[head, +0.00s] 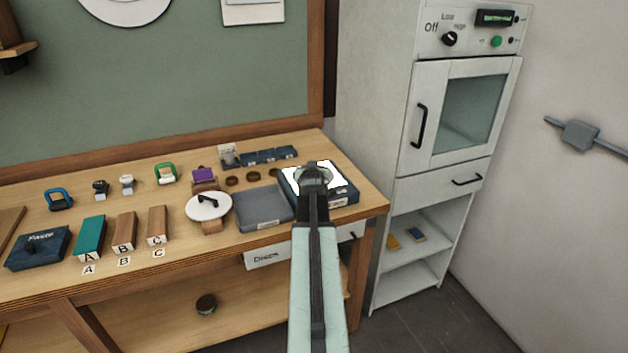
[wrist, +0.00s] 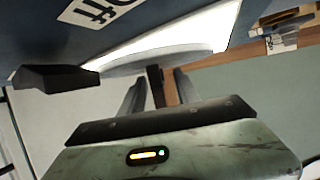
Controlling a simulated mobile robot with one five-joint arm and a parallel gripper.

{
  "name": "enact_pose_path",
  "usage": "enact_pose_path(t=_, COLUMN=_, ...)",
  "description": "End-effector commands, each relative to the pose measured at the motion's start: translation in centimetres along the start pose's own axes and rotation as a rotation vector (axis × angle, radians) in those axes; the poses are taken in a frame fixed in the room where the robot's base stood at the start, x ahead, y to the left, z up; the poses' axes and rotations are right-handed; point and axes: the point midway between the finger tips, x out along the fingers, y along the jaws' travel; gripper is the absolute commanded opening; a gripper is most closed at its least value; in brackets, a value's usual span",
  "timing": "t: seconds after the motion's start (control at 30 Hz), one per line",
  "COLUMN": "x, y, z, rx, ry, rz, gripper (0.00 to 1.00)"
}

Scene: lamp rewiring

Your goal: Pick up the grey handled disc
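The grey disc (wrist: 150,60) lies on the lit white panel (wrist: 205,40) of a dark blue light box (head: 345,194). Its dark upright handle (wrist: 155,88) shows in the wrist view. My gripper (wrist: 158,80) is at the handle, with one finger on each side and gaps between. The fingers are open and do not appear to touch it. In the head view, my gripper (head: 313,178) and arm cover most of the disc.
A white disc with a black handle (head: 208,205) sits on a wooden stand to the left. A dark grey tray (head: 263,207) lies between that stand and the light box. Small dark rings and blocks stand behind. A white oven cabinet (head: 395,100) rises at the right.

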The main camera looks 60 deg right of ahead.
Motion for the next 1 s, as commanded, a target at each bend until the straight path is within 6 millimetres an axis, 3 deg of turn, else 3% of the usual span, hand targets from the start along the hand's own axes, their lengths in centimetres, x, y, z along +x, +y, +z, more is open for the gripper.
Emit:
enact_pose_path(t=0.03, x=1.01, y=0.04, z=0.15, rx=0.000, ry=0.000, rz=0.000, gripper=0.38)
enact_pose_path(t=0.27, x=0.91, y=0.10, z=-0.01, rx=0.001, ry=0.000, rz=0.001, gripper=0.35)
enact_pose_path(t=0.4, x=0.90, y=0.12, z=-0.01, rx=0.001, ry=0.000, rz=0.001, gripper=0.00)
enact_pose_path(t=1.0, x=0.90, y=0.22, z=-0.01, rx=0.001, ry=0.000, rz=0.002, gripper=0.00)
